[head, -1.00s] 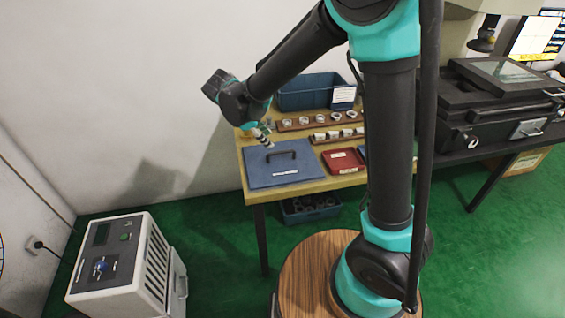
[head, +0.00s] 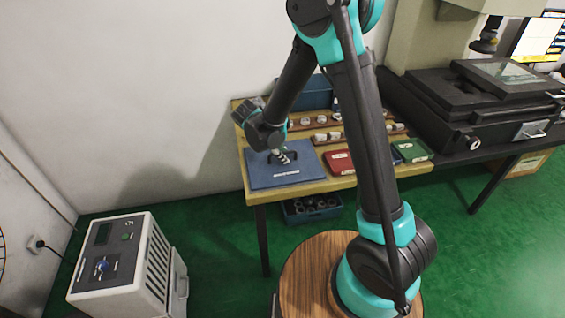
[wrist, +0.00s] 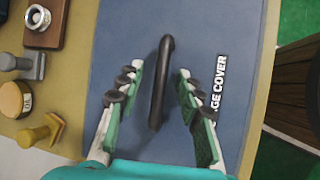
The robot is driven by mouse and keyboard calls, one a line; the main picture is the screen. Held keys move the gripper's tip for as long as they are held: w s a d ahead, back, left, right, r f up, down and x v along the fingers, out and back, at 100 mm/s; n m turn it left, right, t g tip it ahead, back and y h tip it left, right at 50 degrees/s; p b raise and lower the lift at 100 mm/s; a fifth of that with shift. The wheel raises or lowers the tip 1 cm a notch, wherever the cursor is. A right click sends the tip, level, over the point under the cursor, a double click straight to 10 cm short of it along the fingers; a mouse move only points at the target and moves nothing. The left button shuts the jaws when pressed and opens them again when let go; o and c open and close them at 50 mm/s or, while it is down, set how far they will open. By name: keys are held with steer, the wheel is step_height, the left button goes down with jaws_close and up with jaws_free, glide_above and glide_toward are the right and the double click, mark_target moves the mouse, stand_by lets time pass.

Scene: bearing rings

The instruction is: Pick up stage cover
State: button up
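The stage cover (head: 262,178) is a flat blue panel with a black bar handle (wrist: 160,84) and a white label, lying on the wooden table at its left end. In the wrist view the cover (wrist: 235,45) fills the middle. My gripper (wrist: 158,76) is open, with one finger on each side of the handle and a gap on both sides. In the head view my gripper (head: 288,157) is low over the cover and partly hides the handle. I cannot tell the exact height of the fingertips.
A blue bin (head: 308,92) and racks of metal rings (head: 327,136) stand behind. A red box (head: 339,162) and a green box (head: 412,151) lie to the right. In the wrist view several small metal parts and a round tin (wrist: 14,99) sit left of the cover.

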steer(key=shift+f, duration=0.1)
jaws_close()
stand_by(0.7)
